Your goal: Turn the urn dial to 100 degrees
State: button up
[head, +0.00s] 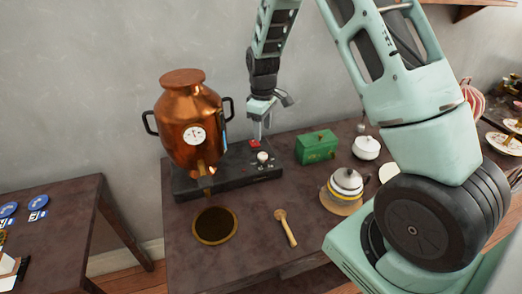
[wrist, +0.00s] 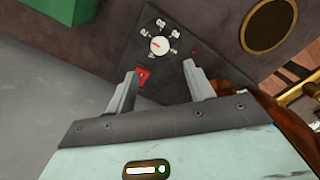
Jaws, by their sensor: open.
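The copper urn (head: 190,115) stands on a dark base (head: 222,176) on the table. The urn dial (head: 263,157) is a white knob on the right part of that base. In the wrist view the dial (wrist: 159,46) has a red pointer mark and is ringed by small white labels, too small to read. A red switch (head: 254,143) sits behind the dial; it also shows in the wrist view (wrist: 142,76) beside the left finger. My gripper (head: 260,132) is above the base near the red switch. In the wrist view its fingers (wrist: 160,84) are apart, empty, and clear of the dial.
A green box (head: 318,146), a white lidded pot (head: 366,148) and a teapot (head: 346,190) stand right of the base. A wooden spoon (head: 286,228) and a round dark mat (head: 215,225) lie in front. The wall is close behind.

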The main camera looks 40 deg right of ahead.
aim_at(263, 155)
notch_tip(263, 155, down, 10)
jog(key=shift+f+p, duration=0.15)
jog(key=shift+p, duration=0.4)
jog(key=c, duration=1)
